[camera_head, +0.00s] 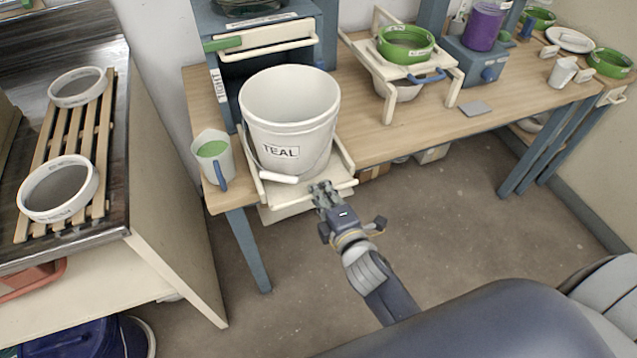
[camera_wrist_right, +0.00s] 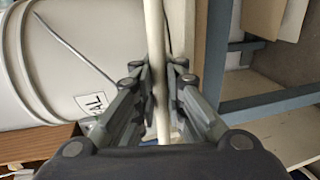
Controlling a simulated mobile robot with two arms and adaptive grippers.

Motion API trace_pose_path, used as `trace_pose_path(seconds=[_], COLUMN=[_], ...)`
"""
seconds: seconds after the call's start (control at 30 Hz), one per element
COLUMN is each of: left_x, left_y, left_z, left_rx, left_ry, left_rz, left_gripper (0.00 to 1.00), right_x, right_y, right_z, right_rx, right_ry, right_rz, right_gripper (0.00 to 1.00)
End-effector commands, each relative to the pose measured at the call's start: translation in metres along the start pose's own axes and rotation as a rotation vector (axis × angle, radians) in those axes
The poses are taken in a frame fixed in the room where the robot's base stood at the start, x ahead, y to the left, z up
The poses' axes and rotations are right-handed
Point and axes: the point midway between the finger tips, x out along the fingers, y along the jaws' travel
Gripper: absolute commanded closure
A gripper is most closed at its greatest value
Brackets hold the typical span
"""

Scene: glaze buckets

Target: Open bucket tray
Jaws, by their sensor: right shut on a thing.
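The bucket tray (camera_head: 344,183) is a cream pull-out tray that sticks out in front of a blue stand on the wooden table. A large white bucket labelled TEAL (camera_head: 290,125) stands upright on it, its wire handle hanging at the front with a white grip. My right gripper (camera_head: 322,190) is at the tray's front edge, just right of the bucket's grip. In the right wrist view, the fingers (camera_wrist_right: 160,90) are closed around a thin cream bar (camera_wrist_right: 155,25) of the tray. The bucket (camera_wrist_right: 55,65) lies close beside it. My left gripper does not show.
A mug with green glaze (camera_head: 213,158) stands left of the tray, near the table edge. A drawer (camera_head: 268,38) sits above the bucket in the stand. A slatted rack (camera_head: 102,150) carries two white rings. Floor in front is clear.

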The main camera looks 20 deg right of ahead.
Motion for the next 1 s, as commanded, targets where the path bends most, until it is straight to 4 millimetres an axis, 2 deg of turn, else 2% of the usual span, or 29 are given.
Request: trace_pose_path(seconds=[0.17, 0.53, 0.57, 0.6, 1.0], left_x=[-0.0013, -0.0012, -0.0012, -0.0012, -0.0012], left_y=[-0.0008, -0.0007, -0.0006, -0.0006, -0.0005], left_z=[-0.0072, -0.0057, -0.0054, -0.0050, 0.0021], left_rx=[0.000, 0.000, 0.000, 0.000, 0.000], left_ry=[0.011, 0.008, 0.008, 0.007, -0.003], left_rz=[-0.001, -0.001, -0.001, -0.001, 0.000], left_gripper=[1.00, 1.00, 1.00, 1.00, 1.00], right_x=[-0.0037, -0.0040, -0.0039, -0.0039, -0.0077], right_y=[0.0014, 0.0016, 0.0016, 0.0016, -0.0004], right_z=[0.0002, 0.0002, 0.0002, 0.0002, 0.0000], right_rx=[0.000, 0.000, 0.000, 0.000, 0.000], right_ry=[0.000, 0.000, 0.000, 0.000, 0.000], right_rz=[0.004, 0.005, 0.005, 0.005, 0.001], right_gripper=[1.00, 1.00, 0.85, 0.82, 0.82])
